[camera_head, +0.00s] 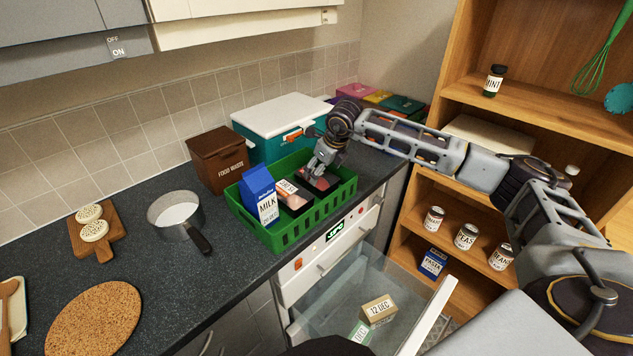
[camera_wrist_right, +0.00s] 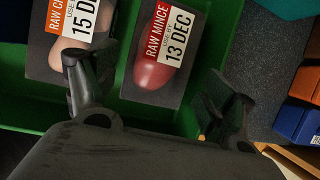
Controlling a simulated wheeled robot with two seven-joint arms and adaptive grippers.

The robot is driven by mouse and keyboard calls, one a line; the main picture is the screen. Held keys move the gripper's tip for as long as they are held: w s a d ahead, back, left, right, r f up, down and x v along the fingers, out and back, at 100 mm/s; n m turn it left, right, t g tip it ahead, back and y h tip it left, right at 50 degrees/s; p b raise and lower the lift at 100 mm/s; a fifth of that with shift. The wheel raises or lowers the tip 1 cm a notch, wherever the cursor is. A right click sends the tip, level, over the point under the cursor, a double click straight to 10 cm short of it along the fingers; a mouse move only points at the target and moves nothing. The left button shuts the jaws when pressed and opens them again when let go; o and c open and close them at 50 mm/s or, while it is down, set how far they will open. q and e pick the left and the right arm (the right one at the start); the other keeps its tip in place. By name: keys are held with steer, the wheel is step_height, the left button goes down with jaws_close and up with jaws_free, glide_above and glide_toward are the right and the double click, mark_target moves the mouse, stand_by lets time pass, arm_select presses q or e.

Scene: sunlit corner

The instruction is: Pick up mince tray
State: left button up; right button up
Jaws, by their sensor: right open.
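The mince tray (camera_wrist_right: 158,57) is a dark tray of red meat with a label reading "RAW MINCE 13 DEC". It lies in the green crate (camera_wrist_right: 18,84), and in the head view it shows at the crate's right end (camera_head: 318,182), partly hidden by the gripper. My right gripper (camera_head: 319,167) reaches down over it from above. In the right wrist view its open fingers (camera_wrist_right: 160,105) stand apart, one near each side of the mince tray's near end, with nothing clearly held. My left gripper is not in view.
A raw chicken tray (camera_wrist_right: 75,40) lies left of the mince tray in the crate, with a blue milk carton (camera_head: 259,194) beside it. A teal cool box (camera_head: 278,125) and a brown food waste bin (camera_head: 218,158) stand behind. A glass drawer (camera_head: 345,290) hangs open below.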

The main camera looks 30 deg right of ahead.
steer(key=shift+w+f, duration=0.45)
steer(key=shift+f, duration=0.15)
steer(key=shift+p+x, duration=0.55)
steer(key=shift+x, duration=1.35)
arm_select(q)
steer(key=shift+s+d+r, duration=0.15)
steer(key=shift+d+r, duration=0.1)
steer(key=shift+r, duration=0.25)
arm_select(e)
steer(key=shift+w+r, duration=0.1)
steer(key=shift+w, duration=0.05)
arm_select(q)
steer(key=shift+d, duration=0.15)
arm_select(e)
steer(key=shift+c, duration=0.5)
steer(key=c, duration=0.8)
steer(key=shift+r, duration=0.1)
steer(key=shift+c, duration=0.2)
step_height(320, 180, up, 8)
steer(key=shift+a+r+b, duration=0.1)
steer(key=shift+r+b, duration=0.1)
steer(key=shift+b, duration=0.3)
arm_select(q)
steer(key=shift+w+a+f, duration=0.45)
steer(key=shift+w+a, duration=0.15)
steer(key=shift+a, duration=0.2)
arm_select(e)
steer(key=shift+r, duration=0.75)
